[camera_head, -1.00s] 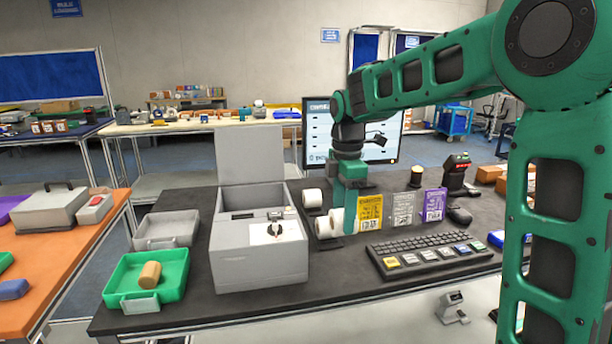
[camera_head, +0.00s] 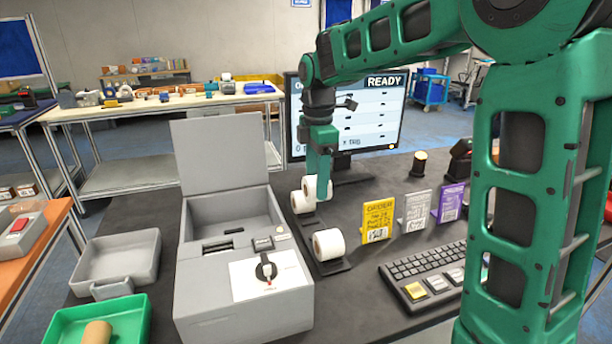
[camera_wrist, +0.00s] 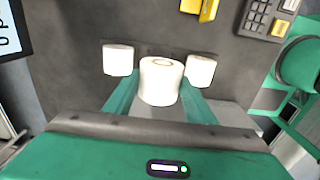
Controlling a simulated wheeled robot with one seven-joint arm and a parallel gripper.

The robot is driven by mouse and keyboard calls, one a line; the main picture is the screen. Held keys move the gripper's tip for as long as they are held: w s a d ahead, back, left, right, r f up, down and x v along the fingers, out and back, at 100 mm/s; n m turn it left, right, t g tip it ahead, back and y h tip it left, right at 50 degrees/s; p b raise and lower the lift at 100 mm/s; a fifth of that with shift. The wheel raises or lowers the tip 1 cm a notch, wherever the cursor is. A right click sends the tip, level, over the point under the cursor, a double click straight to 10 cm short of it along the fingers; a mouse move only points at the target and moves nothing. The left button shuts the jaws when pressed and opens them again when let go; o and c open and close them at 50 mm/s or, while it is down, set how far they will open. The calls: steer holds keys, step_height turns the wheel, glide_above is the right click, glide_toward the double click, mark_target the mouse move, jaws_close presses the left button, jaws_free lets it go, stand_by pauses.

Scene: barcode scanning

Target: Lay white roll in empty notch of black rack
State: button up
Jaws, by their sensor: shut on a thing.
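My gripper (camera_head: 322,190) is shut on a white roll (camera_wrist: 160,82), held upright between the green fingers in the wrist view. In the head view this roll (camera_head: 311,187) is partly hidden by the fingers and overlaps the area between two other rolls. One other white roll (camera_head: 301,201) sits at the far end of the black rack (camera_head: 334,268), and another (camera_head: 328,244) at its near end. In the wrist view these two rolls (camera_wrist: 118,60) (camera_wrist: 200,71) flank the held roll. The notch between them is mostly hidden, and the held roll's height above it is unclear.
A grey machine (camera_head: 242,255) with a raised lid stands left of the rack. Yellow (camera_head: 378,222), grey (camera_head: 416,211) and purple (camera_head: 449,202) cards stand to the right, behind a keyboard (camera_head: 428,273). A monitor (camera_head: 372,120) reading READY stands behind.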

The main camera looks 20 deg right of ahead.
steer(key=shift+w+a, duration=0.1)
steer(key=shift+a, duration=0.1)
stand_by(0.3)
steer(key=shift+f, duration=0.15)
steer(key=shift+f, duration=4.6)
steer(key=o, duration=1.2)
step_height(320, 180, up, 11)
steer(key=shift+f, duration=0.15)
